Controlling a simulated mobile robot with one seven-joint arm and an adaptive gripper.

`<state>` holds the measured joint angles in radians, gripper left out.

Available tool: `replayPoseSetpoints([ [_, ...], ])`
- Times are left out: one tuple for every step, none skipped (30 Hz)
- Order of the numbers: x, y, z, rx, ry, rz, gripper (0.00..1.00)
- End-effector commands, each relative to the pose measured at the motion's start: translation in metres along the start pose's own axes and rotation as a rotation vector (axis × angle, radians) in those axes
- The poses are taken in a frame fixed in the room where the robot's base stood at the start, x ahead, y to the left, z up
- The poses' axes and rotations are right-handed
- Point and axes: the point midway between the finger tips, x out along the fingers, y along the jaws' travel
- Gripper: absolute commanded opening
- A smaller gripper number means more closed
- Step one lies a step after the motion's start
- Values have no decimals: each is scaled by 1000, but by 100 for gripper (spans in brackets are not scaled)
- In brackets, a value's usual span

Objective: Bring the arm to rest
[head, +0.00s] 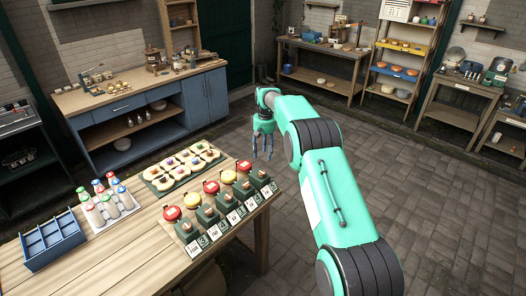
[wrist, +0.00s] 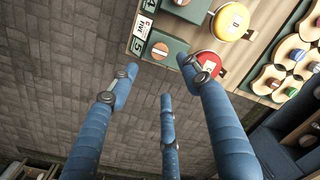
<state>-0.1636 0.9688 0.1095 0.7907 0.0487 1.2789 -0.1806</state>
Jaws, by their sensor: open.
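My gripper (head: 263,150) shows in the head view at the end of my green arm, above the floor just past the far right corner of the wooden table (head: 130,262). It points downward. In the wrist view its blue fingers (wrist: 160,85) are spread apart with nothing between them. Paved floor shows behind them, with the table edge at the top right. No held object is seen in either view.
A blue cabinet (head: 150,110) stands behind. Floor (head: 430,200) at right is clear.

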Motion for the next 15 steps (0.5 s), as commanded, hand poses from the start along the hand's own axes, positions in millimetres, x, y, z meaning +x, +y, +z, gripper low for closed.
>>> replayPoseSetpoints([
  [0,0,0,0,0,0,48],
  [-1,0,0,0,1,0,48],
  [-2,0,1,1,1,0,48],
  [-4,0,1,1,2,1,48],
  [-6,0,2,2,4,1,48],
  [-9,1,3,3,5,1,48],
  [-12,1,4,4,7,2,48],
  [-16,2,6,5,9,2,48],
  [-22,2,8,7,13,3,48],
  [-27,3,10,9,16,4,48],
  [-32,3,12,11,18,5,48],
  [-40,4,15,14,24,6,48],
  [-46,5,18,17,27,7,48],
  [-53,5,21,19,32,8,48],
  [-62,6,26,23,38,10,48],
])
